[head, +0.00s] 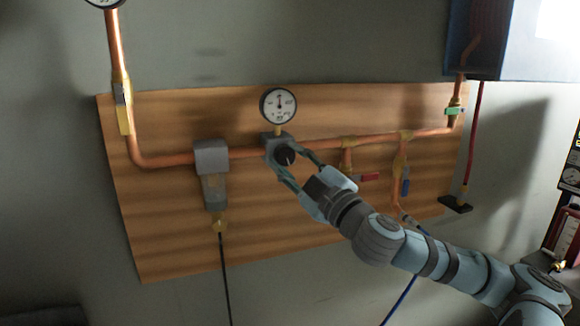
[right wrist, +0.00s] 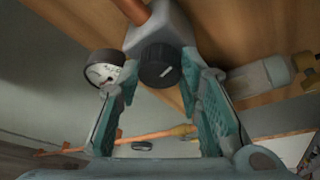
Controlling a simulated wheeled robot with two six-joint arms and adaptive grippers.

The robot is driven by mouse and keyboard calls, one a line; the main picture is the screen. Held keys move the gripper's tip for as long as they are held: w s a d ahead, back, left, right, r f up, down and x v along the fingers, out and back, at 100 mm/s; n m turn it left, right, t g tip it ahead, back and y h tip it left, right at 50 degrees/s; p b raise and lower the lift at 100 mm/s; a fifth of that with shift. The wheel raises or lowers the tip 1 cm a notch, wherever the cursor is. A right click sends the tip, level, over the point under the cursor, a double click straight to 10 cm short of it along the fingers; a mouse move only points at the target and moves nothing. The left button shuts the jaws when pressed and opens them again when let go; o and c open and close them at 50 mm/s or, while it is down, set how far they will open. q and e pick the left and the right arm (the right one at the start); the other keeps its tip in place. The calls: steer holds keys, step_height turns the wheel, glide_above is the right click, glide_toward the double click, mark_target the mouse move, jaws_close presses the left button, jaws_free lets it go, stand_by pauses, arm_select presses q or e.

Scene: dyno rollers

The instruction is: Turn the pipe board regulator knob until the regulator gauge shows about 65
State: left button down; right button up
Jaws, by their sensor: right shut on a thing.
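The black regulator knob (head: 286,157) sits on the grey regulator body (head: 273,140) on the wooden pipe board (head: 165,235). My right gripper (head: 284,158) has one finger on each side of the knob and is shut on it. In the right wrist view the knob (right wrist: 160,66) shows a white mark, tilted up to the right, between the two teal fingers. The round white regulator gauge (head: 278,105) stands just above the regulator. Its needle points roughly straight up; the numbers are too small to read. The gauge also shows in the right wrist view (right wrist: 102,70). My left gripper is not in view.
A grey filter unit (head: 212,175) hangs left of the regulator with a black hose below. Right of it, the copper pipe carries red-handled (head: 369,177) and blue-handled (head: 405,187) valves. A blue box (head: 500,50) is at upper right.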

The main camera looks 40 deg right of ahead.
steer(key=shift+n, duration=0.6)
steer(key=o, duration=1.2)
steer(key=shift+c, duration=0.2)
